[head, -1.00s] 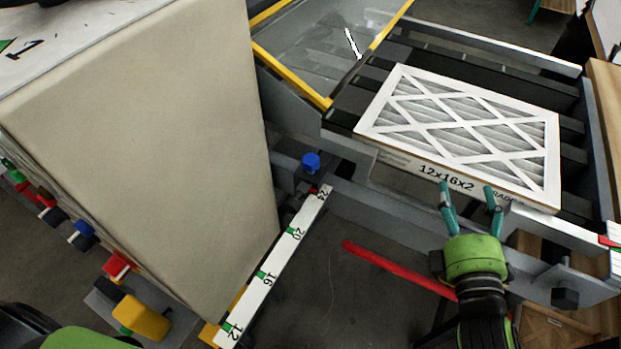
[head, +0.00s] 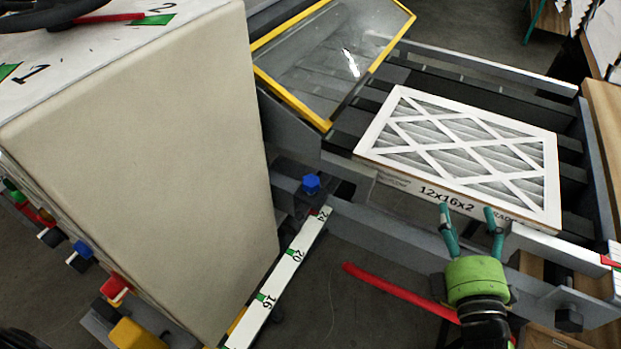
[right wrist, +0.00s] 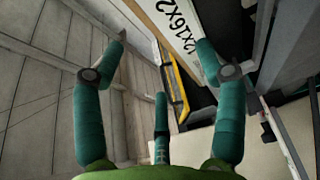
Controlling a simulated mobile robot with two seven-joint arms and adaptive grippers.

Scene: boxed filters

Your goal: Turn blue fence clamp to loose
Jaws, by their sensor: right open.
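The blue fence clamp (head: 311,184) is a small blue knob on a dark block at the upper end of the white ruler (head: 272,285), near the 24 mark. My right gripper (head: 470,215) is open and empty in front of the box filter's labelled side, well to the right of the blue clamp. In the right wrist view its teal fingers (right wrist: 160,55) are spread with nothing between them. The blue clamp cannot be made out in that view. My left gripper is not in view.
A white-framed filter (head: 460,155) marked 12x16x2 lies on dark rollers. A yellow-edged clear guard (head: 340,60) stands behind the clamp. A large beige cabinet (head: 140,170) fills the left. A red bar (head: 400,290) lies below the rail.

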